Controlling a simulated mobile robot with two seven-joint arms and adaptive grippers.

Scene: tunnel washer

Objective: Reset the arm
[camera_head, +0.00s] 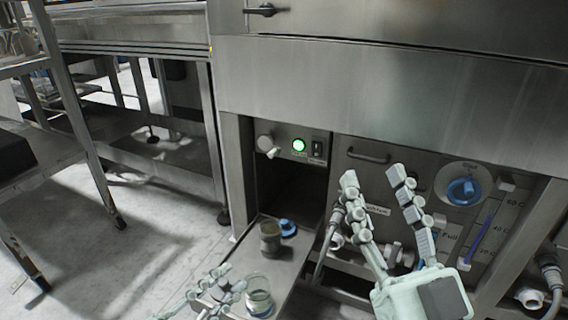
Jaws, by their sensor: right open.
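My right gripper (375,182) is in the lower right, in front of the machine's lower panel. Its two fingers point up and are spread apart, with nothing between them. My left gripper (218,285) is at the bottom edge, low and partly cut off. Its fingers lie beside a clear glass jar (260,303) on the pulled-out metal shelf (276,262). I cannot tell whether these fingers are open or shut, or whether they touch the jar.
A brownish jar (270,238) and a blue cap (287,227) stand on the shelf at the open compartment. Above are a knob (268,145) and a lit green button (299,145). A blue dial (464,191) is at right. A metal rack (75,110) stands left; the floor between is clear.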

